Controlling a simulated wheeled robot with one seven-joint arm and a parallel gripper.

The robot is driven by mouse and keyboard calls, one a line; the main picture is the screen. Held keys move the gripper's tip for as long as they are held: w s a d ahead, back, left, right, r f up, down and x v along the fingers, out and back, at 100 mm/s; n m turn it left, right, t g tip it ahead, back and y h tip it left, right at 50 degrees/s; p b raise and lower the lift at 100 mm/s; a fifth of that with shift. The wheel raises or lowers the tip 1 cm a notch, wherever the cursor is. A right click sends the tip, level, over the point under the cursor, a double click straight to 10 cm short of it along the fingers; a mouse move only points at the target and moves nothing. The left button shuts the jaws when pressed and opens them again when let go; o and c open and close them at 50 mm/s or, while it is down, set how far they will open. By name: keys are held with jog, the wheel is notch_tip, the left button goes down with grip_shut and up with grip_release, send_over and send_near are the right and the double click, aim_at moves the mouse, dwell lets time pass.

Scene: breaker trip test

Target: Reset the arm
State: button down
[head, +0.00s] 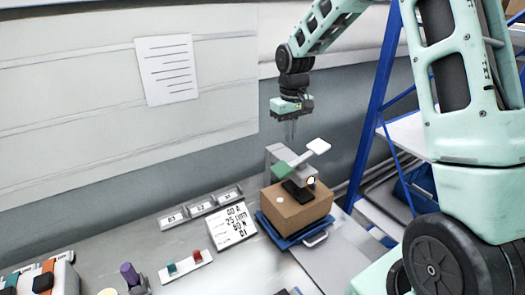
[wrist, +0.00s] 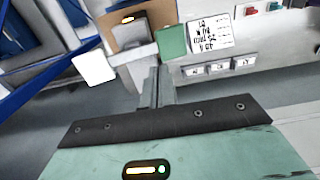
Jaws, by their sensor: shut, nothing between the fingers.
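My gripper (head: 291,128) hangs from my raised arm with its fingers pointing down and shut, with nothing visible between them. It is in the air above and slightly behind a grey stand with a green plate (head: 282,171) and a white plate (head: 319,146), apart from it. The stand is at a brown box (head: 300,212). In the wrist view my closed fingers (wrist: 158,84) show in the middle, with the green plate (wrist: 172,42) and the white plate (wrist: 94,67) on either side beyond them.
The box sits on a blue tray (head: 268,226) with a handle. A printed card (head: 231,226) and labelled bins (head: 202,207) stand to its left. A red and green switch block (head: 186,265) lies nearer. A blue frame (head: 377,100) rises at right. Free air surrounds my gripper.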

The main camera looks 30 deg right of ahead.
jog(key=s+a+f+n+b, duration=0.1)
jog(key=s+a+n+b, duration=0.15)
jog(key=s+a, duration=0.6)
jog(key=s+a+f+n+b, duration=0.1)
jog(key=s+a+n+b, duration=0.3)
jog(key=a, duration=0.8)
jog(key=s+a+f+b, duration=0.1)
jog(key=s+a+f, duration=0.1)
jog(key=s, duration=0.7)
jog(key=s+a+f+b, duration=0.2)
jog(key=s+a, duration=0.2)
jog(key=s, duration=0.5)
jog(key=shift+s+f+n+y, duration=0.15)
jog(key=shift+n+y, duration=0.15)
jog(key=shift+n, duration=0.15)
